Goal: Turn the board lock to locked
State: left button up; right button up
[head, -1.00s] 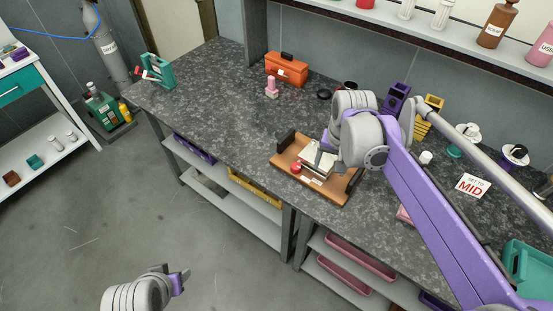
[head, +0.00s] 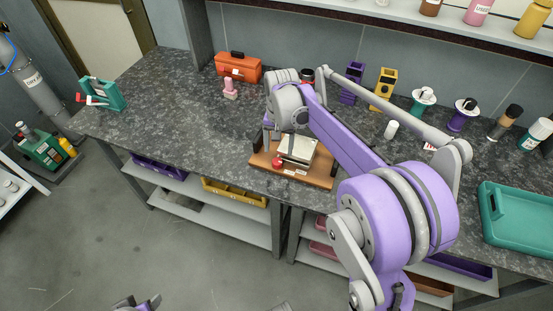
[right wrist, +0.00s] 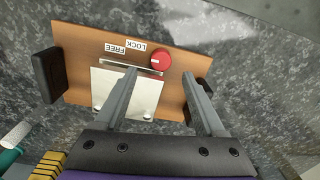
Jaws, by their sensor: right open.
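The wooden board (head: 327,180) lies on the dark counter, with a pale metal plate (head: 300,148) on it. Its round red knob (head: 277,161) sits near the front left. In the right wrist view the knob (right wrist: 160,60) lies beside upside-down LOCK (right wrist: 137,45) and FREE (right wrist: 117,50) labels and carries a small pale mark; its exact pointing is hard to read. My right gripper (right wrist: 160,74) is open and empty over the board, the knob showing between its fingertips, apparently not touched. My left gripper (head: 140,302) is partly cut off at the bottom, over the floor.
An orange toolbox (head: 238,68) and a pink stamp-like object (head: 230,88) stand behind the board at left. Purple (head: 352,82) and yellow (head: 384,90) holders stand behind right. A teal tray (head: 515,215) is at the right. The counter's left part is mostly clear.

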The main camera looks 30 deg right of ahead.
aim_at(277, 161)
notch_tip(277, 161, down, 6)
jog(key=shift+a, duration=0.1)
grip_shut()
dwell(0.5)
